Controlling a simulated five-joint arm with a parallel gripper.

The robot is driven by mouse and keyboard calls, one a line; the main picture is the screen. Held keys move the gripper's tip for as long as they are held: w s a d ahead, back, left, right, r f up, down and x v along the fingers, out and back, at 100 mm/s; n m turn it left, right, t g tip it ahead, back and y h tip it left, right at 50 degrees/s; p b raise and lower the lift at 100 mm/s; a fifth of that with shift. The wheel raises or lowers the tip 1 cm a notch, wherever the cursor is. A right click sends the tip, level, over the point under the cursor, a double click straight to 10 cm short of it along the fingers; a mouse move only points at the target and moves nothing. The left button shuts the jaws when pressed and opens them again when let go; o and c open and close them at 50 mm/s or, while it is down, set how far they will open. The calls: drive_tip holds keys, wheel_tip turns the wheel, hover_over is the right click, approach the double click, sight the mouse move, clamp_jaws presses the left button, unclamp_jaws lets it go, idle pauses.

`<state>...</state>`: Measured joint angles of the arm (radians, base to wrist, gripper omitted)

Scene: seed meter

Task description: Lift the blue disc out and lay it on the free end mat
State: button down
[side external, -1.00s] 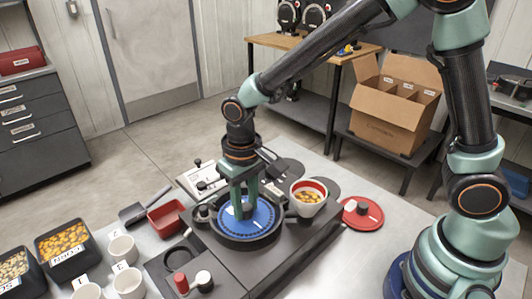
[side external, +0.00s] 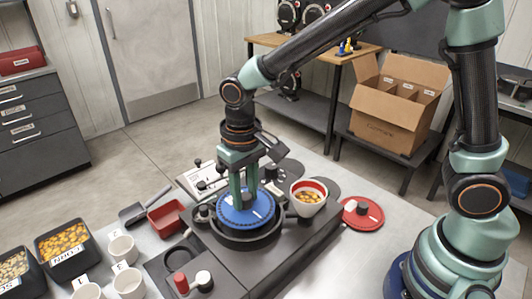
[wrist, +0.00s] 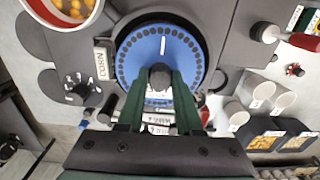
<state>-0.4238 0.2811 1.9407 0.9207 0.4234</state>
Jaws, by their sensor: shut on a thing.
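The blue disc (side external: 229,214) has a dark centre knob and a ring of small holes around its rim; it also shows in the wrist view (wrist: 130,62). It sits slightly above the black round well (side external: 247,240) of the meter, roughly level. My gripper (side external: 245,205) is upright over the disc and shut on its knob, seen between the fingertips in the wrist view (wrist: 160,76). A bare dark grey round mat (side external: 328,187) lies beyond the seed cup, partly hidden by it. The well's floor is hidden under the disc.
A white cup with a red rim (side external: 308,197), holding yellow seeds, stands close right of the disc. A red disc (side external: 370,218) lies further right. A red-knobbed part (side external: 181,282) stands in front. A red tray (side external: 166,216) and white cups (side external: 123,249) are at the left.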

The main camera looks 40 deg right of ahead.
sight(245, 196)
drive_tip(key=shift+r, duration=0.1)
drive_tip(key=shift+r, duration=1.65)
drive_tip(key=shift+r, duration=0.1)
